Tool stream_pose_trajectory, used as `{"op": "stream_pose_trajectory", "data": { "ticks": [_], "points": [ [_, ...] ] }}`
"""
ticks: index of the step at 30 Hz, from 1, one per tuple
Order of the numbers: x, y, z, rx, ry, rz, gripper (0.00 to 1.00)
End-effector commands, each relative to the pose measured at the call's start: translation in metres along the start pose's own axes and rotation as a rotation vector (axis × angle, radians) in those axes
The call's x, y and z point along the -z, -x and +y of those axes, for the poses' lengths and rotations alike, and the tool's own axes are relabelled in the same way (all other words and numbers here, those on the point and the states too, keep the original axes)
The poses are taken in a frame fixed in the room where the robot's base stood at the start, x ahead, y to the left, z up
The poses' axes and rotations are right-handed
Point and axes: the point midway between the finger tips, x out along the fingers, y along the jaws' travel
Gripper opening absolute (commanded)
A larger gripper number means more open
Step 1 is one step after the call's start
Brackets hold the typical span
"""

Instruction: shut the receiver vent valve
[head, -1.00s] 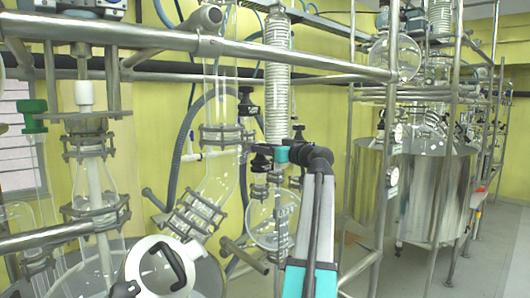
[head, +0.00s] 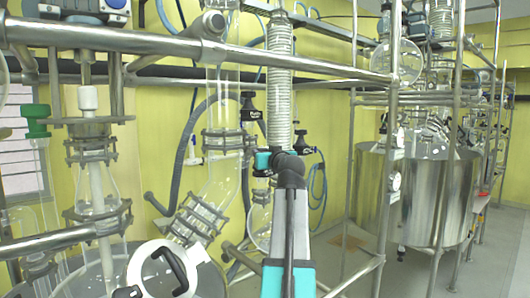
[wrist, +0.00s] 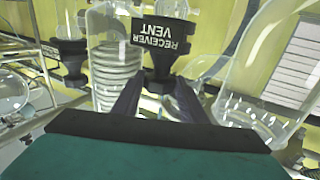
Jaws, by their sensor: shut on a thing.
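The black receiver vent valve handle (wrist: 160,32), with its white label upside down, is at the top middle of the wrist view. My gripper (wrist: 158,88) has its two dark fingers reaching to the lower part of this handle, one on each side, and is shut on it. In the head view my arm's end covers the spot, and a bit of a black handle (head: 262,171) shows beside it. The fingertips and the valve's angle cannot be made out there.
Another black labelled valve handle (head: 250,106) is just above my arm's end. A coiled glass condenser (head: 279,85) rises behind it. A steel rail (head: 300,64) crosses above. Angled glass pipework (head: 215,195) stands to the left, and a steel vessel (head: 425,195) to the right.

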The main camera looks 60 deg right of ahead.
Motion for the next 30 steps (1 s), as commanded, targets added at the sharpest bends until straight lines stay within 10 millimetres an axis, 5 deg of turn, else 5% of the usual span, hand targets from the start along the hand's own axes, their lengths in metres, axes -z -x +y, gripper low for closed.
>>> {"op": "stream_pose_trajectory", "data": {
  "ticks": [30],
  "points": [
    [0.0023, -0.0014, -0.0072, -0.284, 0.002, 0.003, 0.16]
  ]
}}
